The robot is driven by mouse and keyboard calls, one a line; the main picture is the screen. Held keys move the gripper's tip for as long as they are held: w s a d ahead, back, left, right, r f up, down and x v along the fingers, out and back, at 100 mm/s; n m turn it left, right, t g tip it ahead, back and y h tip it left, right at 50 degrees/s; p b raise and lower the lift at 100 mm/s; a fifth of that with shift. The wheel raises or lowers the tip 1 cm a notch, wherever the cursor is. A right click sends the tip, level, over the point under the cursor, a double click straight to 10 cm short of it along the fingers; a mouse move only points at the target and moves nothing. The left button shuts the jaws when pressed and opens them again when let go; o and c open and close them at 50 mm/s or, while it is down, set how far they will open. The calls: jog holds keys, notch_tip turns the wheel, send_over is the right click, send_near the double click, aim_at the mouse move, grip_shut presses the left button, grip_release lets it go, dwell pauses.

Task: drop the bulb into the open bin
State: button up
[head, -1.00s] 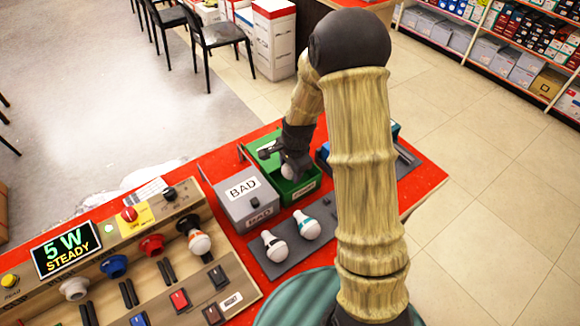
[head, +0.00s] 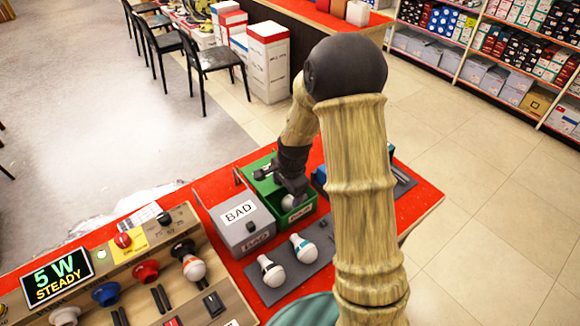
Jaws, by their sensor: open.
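The open green bin (head: 303,211) stands on the red table, right of the grey box marked BAD. My gripper (head: 291,196) points down over the green bin, with its jaws open. A white bulb (head: 289,203) shows at the fingers, inside the bin's outline. I cannot tell whether it touches a finger or rests on the bin floor. My arm covers part of the view to the right of the bin.
The grey BAD box (head: 243,222) has a closed lid. Two bulbs lie on a grey tray (head: 308,267) in front. A blue bin (head: 319,180) is partly hidden behind my arm.

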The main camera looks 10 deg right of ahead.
notch_tip(320, 180, up, 16)
jog(key=s+d, duration=0.1)
jog(key=s, duration=0.1)
jog(key=shift+s+f+b, duration=0.15)
jog(key=shift+s+b, duration=0.15)
jog(key=shift+b, duration=0.15)
jog(key=shift+s, duration=0.1)
dwell(0.5)
jog(key=s+f+n, duration=0.5)
jog(key=s+n, duration=0.8)
jog(key=s, duration=0.1)
jog(key=shift+d+f+n+t+h, duration=0.15)
jog(key=shift+d+n+t+h, duration=0.15)
jog(key=shift+d+t+h, duration=0.1)
